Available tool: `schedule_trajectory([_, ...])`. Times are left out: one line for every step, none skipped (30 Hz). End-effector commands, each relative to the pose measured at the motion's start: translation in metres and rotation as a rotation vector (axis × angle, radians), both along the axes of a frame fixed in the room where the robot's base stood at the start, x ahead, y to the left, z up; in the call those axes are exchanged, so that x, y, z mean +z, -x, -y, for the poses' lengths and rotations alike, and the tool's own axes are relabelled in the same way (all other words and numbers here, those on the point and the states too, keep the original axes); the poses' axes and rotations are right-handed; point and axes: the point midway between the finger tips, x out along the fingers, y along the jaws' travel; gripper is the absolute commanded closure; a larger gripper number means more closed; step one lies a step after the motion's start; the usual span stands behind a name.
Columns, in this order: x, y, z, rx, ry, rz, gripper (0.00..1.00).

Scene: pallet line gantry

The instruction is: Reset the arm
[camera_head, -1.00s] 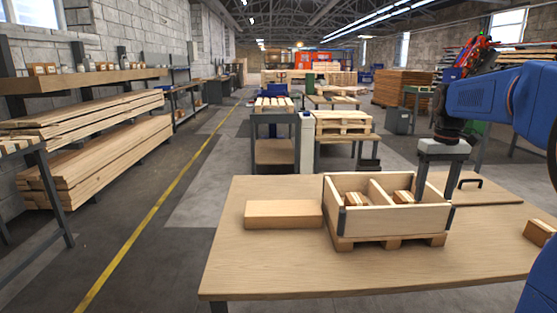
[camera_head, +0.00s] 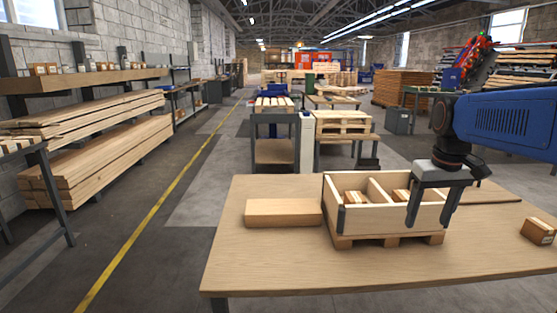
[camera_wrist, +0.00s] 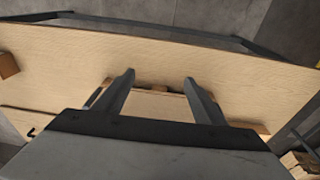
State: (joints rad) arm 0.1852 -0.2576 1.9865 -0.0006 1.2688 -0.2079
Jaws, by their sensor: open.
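My blue arm reaches in from the right in the head view. My gripper (camera_head: 430,216) points down, open and empty, in front of the right part of a wooden crate (camera_head: 381,219) as seen from the head camera. The wrist view shows its two fingers (camera_wrist: 158,88) spread apart, with the table and part of a pallet between and behind them. The crate has a divider and small wooden blocks (camera_head: 356,197) inside, and it sits on a small pallet (camera_head: 385,240). The gripper covers the crate's right end.
The wooden table (camera_head: 270,265) carries a long wooden block (camera_head: 283,212) left of the crate and a small box (camera_head: 538,231) at the right edge. The front of the table is clear. Workbenches with pallets (camera_head: 343,122) stand behind it.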

Motion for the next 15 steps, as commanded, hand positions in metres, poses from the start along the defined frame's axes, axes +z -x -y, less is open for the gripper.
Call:
schedule_trajectory([-0.003,0.015,-0.009,0.003,0.002,0.018,0.36])
schedule_trajectory([-0.006,0.023,-0.013,0.003,0.002,0.028,0.36])
schedule_trajectory([-0.01,0.033,-0.018,0.001,0.002,0.04,0.36])
schedule_trajectory([-0.013,0.04,-0.021,0.0,0.003,0.051,0.36])
schedule_trajectory([-0.016,0.048,-0.025,0.0,0.003,0.06,0.36])
schedule_trajectory([-0.02,0.057,-0.03,0.0,0.002,0.073,0.36])
schedule_trajectory([-0.024,0.065,-0.033,-0.002,0.002,0.084,0.36])
schedule_trajectory([-0.028,0.072,-0.036,-0.002,0.001,0.092,0.36])
schedule_trajectory([-0.033,0.082,-0.041,-0.002,0.001,0.106,0.36])
schedule_trajectory([-0.037,0.089,-0.044,-0.003,0.0,0.116,0.36])
schedule_trajectory([-0.041,0.097,-0.047,-0.005,-0.001,0.126,0.36])
schedule_trajectory([-0.047,0.106,-0.05,-0.004,-0.002,0.139,0.36])
schedule_trajectory([-0.051,0.113,-0.053,-0.005,-0.003,0.149,0.36])
schedule_trajectory([-0.056,0.12,-0.056,-0.005,-0.005,0.159,0.36])
schedule_trajectory([-0.063,0.129,-0.059,-0.006,-0.007,0.171,0.36])
